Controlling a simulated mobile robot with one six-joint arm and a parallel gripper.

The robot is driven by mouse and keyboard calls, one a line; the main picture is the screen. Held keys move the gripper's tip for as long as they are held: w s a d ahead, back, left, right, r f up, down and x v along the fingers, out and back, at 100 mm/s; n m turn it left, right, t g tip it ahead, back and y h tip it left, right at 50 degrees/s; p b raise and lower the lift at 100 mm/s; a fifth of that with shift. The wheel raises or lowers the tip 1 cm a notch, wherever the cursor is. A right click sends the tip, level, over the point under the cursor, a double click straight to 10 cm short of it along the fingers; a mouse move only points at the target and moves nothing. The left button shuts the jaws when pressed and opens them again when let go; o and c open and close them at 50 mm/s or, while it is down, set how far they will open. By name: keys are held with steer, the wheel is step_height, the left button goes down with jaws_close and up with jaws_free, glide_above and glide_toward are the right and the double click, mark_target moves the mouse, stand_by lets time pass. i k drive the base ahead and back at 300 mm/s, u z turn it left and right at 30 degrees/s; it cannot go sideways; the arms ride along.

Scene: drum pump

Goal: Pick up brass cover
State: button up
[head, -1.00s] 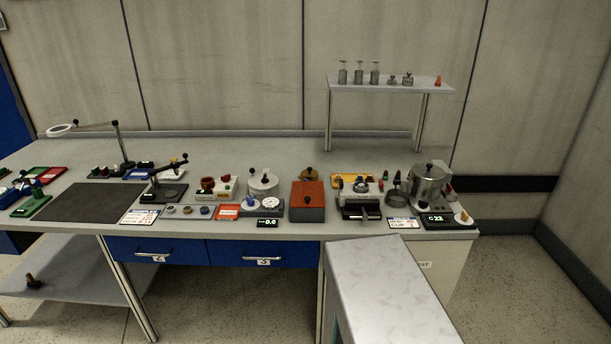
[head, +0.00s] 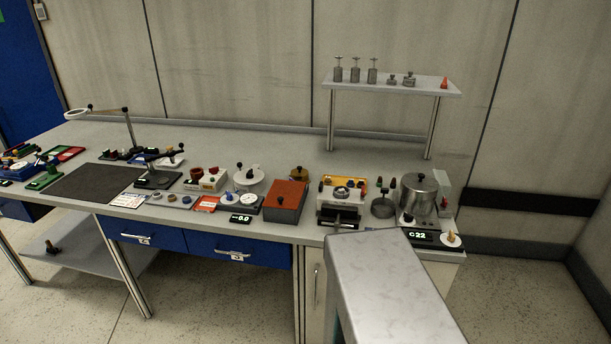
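A brass-coloured round piece with a small dark knob (head: 299,174) stands on the bench behind the orange-red box (head: 286,201). It looks like the brass cover, and its lower front is partly hidden by the box. A smaller brass-coloured piece (head: 451,237) sits on a white disc at the bench's front right corner. My gripper is not in view.
A raised shelf (head: 392,86) holds several metal weights. A light grey block-like part, probably mine, covers the lower middle. The dark mat (head: 95,184) is clear.

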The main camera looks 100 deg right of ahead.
mark_target(299, 174)
steer(key=z, duration=0.1)
steer(key=k, duration=0.8)
steer(key=z, duration=0.7)
steer(key=k, duration=0.55)
steer(key=z, duration=0.45)
steer(key=i, duration=0.55)
steer(key=z, duration=0.2)
steer(key=k, duration=0.5)
steer(key=u, duration=0.2)
